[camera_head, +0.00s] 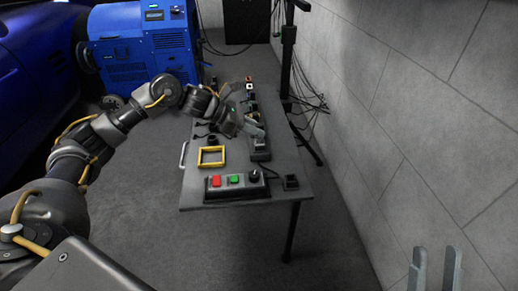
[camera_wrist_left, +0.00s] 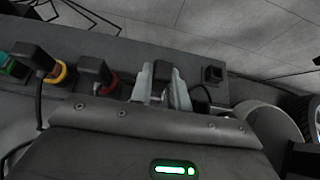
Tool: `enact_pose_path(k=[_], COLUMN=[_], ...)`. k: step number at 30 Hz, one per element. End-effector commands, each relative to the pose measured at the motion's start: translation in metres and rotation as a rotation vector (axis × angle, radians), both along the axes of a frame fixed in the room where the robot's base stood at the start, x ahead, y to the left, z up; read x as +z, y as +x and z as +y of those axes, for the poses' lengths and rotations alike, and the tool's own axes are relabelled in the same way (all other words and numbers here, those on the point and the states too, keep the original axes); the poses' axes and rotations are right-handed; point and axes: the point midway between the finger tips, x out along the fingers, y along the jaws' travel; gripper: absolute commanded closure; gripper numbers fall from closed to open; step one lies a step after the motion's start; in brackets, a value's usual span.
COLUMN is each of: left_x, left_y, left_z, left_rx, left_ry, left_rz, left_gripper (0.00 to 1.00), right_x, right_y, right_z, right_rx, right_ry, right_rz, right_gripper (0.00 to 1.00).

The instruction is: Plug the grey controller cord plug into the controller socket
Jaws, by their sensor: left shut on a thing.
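My left gripper (camera_head: 254,128) is over the far right part of the grey table. In the left wrist view its fingers (camera_wrist_left: 161,90) are closed around a dark block-shaped plug (camera_wrist_left: 162,70), which looks like the grey cord plug. I cannot tell if the plug is seated in anything; the gripper body hides what lies below it. A small black socket block (camera_wrist_left: 213,75) stands to the right of the fingers, apart from them, with a dark cord nearby. My right gripper (camera_head: 435,272) is at the bottom right, away from the table, its fingers apart and empty.
A control box with red and green buttons (camera_head: 235,183) and a small black block (camera_head: 291,182) are at the near edge. A yellow square frame (camera_head: 211,156) lies behind. Black plugs with red (camera_wrist_left: 92,70) and yellow (camera_wrist_left: 40,62) rings stand left of the fingers. A wall rises right.

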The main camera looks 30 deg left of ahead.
Motion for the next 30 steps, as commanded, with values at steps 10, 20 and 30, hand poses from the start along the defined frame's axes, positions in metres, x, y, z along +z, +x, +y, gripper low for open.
enact_pose_path(k=[10,20,30], left_x=[-0.012,-0.0104,-0.0088], left_y=[0.0,-0.0001,-0.0011], left_z=[0.0002,0.0001,0.0022], left_rx=[0.0,0.0,0.001], left_ry=[0.0,0.0,0.001], left_rz=[0.0,0.0,0.0], left_gripper=[1.0,0.6,0.57], right_x=[-0.0105,-0.0088,-0.0077], right_y=[0.0,0.0,0.0], right_z=[0.0,0.0001,0.0], right_rx=[0.0,0.0,0.0], right_ry=[0.0,0.0,0.0], right_rz=[0.0,0.0,0.0], right_gripper=[0.64,0.64,0.64])
